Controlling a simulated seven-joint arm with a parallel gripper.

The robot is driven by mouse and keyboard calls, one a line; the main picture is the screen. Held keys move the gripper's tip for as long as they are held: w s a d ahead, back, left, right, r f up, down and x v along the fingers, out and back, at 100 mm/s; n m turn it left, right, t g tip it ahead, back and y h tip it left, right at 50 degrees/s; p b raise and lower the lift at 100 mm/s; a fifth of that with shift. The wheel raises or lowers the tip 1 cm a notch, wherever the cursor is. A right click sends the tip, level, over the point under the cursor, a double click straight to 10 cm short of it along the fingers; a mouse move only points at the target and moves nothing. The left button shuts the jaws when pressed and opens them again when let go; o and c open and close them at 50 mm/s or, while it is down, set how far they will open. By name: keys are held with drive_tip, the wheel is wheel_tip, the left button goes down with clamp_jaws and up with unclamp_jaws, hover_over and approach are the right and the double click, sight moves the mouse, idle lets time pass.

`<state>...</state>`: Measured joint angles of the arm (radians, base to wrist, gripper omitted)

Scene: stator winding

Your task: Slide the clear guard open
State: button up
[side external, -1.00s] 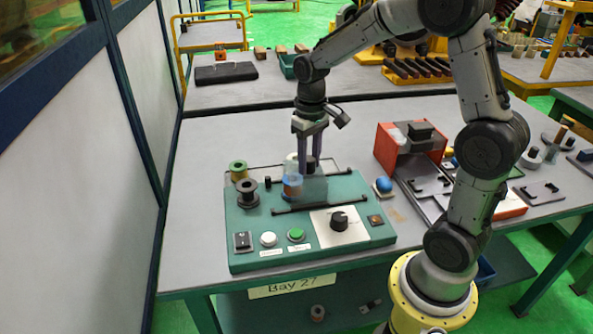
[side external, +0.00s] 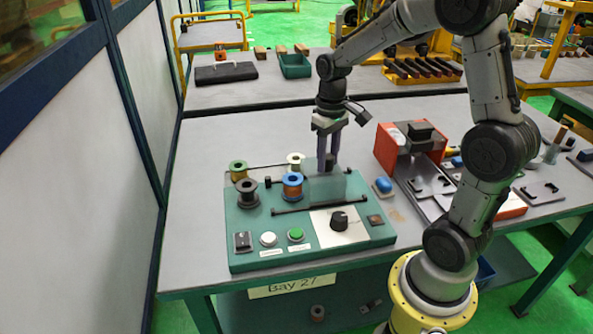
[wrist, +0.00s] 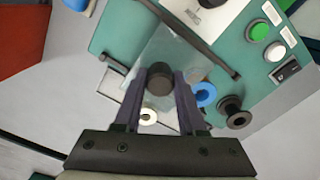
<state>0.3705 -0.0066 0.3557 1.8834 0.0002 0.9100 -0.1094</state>
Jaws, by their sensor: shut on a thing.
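The clear guard (side external: 325,188) is a see-through panel between two dark rails on the green winding station (side external: 240,240). It now sits at the right part of the rails, and it also shows in the wrist view (wrist: 165,50). My gripper (side external: 328,168) points down and is shut on the guard's dark round knob (wrist: 159,80). To the left of the guard, a spool with orange-brown winding and blue flanges (side external: 292,186) stands uncovered, with a cream spool (side external: 295,160) behind it.
A green spool (side external: 238,170) and a black spool (side external: 247,192) stand at the station's left. A black dial (side external: 339,220), a green button (side external: 296,235) and a white button (side external: 268,239) are in front. A red fixture (side external: 395,150) stands to the right.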

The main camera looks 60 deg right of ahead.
sight(339, 166)
drive_tip(key=shift+s+d, duration=1.05)
drive_tip(key=shift+d, duration=0.1)
drive_tip(key=o, duration=0.9)
drive_tip(key=shift+o, duration=0.2)
drive_tip(key=shift+r, duration=3.05)
